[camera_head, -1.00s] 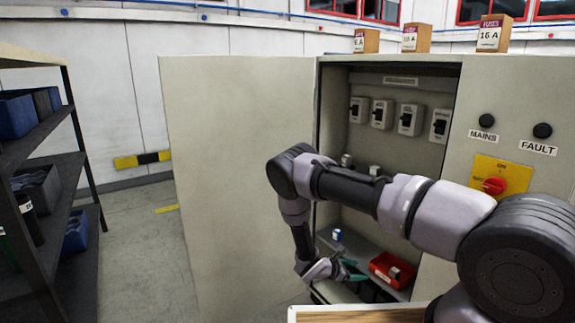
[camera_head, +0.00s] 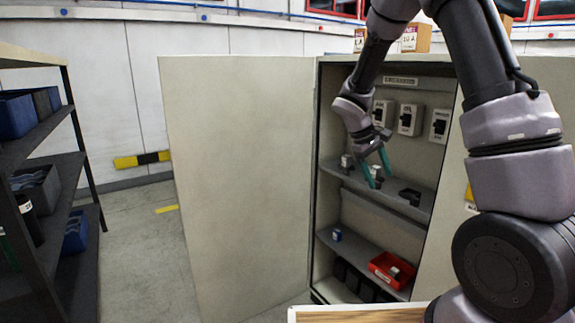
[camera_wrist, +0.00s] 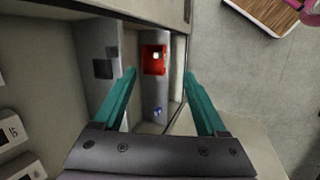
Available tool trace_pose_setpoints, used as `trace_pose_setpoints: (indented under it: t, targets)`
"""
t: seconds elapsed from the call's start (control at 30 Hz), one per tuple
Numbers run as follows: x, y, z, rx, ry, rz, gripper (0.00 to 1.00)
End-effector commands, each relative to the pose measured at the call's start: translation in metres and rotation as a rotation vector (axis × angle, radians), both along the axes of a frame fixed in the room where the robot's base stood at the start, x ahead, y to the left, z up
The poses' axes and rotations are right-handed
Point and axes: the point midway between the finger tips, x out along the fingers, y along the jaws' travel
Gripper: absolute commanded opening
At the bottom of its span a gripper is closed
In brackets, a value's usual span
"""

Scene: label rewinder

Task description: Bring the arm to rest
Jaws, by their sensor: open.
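My gripper (camera_head: 376,172) has teal fingers and hangs pointing down in front of the open cabinet's upper shelf in the head view. In the wrist view my gripper (camera_wrist: 165,100) shows its two fingers spread well apart with nothing between them. My arm is raised, bent over the right side of the head view, and hides part of the cabinet front (camera_head: 442,240). I cannot tell how far the fingers are from the shelf parts behind them.
The cabinet door (camera_head: 240,180) stands open to the left. The upper shelf (camera_head: 345,178) holds small fuse-like parts; the lower one holds a red bin (camera_head: 391,268) and a small blue item (camera_head: 337,235). Dark shelving (camera_head: 50,180) stands far left. A wooden top (camera_head: 360,315) is at the front.

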Motion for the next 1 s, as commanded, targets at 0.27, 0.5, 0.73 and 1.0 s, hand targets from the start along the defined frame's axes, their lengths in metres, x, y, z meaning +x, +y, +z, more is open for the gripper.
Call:
trace_pose_setpoints:
  t: [0.27,0.5,0.73,1.0]
  targets:
    - [-0.062,-0.005,0.101,0.260,-0.195,-0.251,0.74]
    - [-0.125,-0.002,0.167,0.479,-0.362,-0.428,0.74]
    - [-0.187,0.008,0.211,0.683,-0.522,-0.567,0.74]
    - [-0.230,0.019,0.231,0.831,-0.637,-0.649,0.74]
